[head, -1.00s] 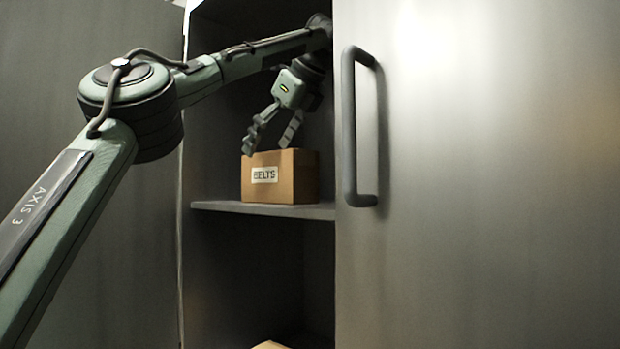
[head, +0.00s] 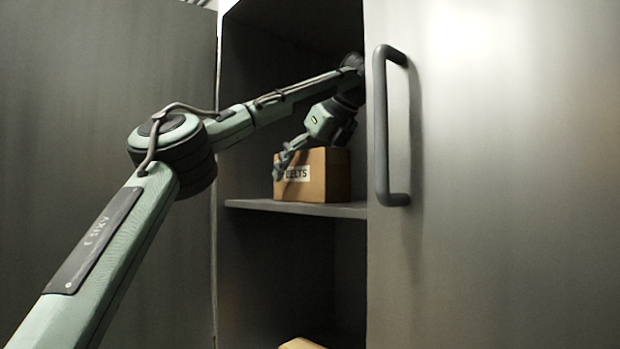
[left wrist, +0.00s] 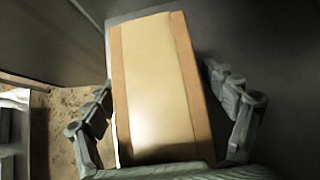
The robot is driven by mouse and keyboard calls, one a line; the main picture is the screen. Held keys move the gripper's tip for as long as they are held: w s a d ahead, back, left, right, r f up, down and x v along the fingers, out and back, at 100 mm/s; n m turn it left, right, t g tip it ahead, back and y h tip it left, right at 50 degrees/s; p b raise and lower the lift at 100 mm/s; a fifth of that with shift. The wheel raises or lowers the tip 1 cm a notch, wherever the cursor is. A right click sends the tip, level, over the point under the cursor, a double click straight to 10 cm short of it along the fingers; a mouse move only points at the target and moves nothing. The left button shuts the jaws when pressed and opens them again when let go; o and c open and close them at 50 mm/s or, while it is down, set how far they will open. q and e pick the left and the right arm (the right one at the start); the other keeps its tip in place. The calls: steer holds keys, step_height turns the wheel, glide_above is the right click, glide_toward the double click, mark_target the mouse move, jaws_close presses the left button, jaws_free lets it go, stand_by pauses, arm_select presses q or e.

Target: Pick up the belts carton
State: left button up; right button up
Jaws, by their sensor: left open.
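The belts carton (head: 325,178) is a brown box with a white label, standing upright on the cabinet shelf (head: 300,208) in the head view. In the left wrist view its taped top (left wrist: 158,85) fills the middle of the picture. My left gripper (head: 285,163) is at the carton, with one finger in front of the label and hiding part of it. In the left wrist view the fingers of my left gripper (left wrist: 165,125) are spread, one on each side of the carton, with gaps visible. My right gripper is not in view.
A cabinet door (head: 490,180) with a dark vertical handle (head: 382,125) stands just right of the opening. Another panel (head: 110,80) is on the left. A tan object (head: 300,343) shows lower in the cabinet. The shelf left of the carton is bare.

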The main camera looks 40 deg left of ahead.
arm_select(q)
steer(key=c, duration=1.6)
steer(key=shift+r, duration=0.1)
steer(key=shift+c, duration=0.3)
steer(key=shift+r, duration=0.1)
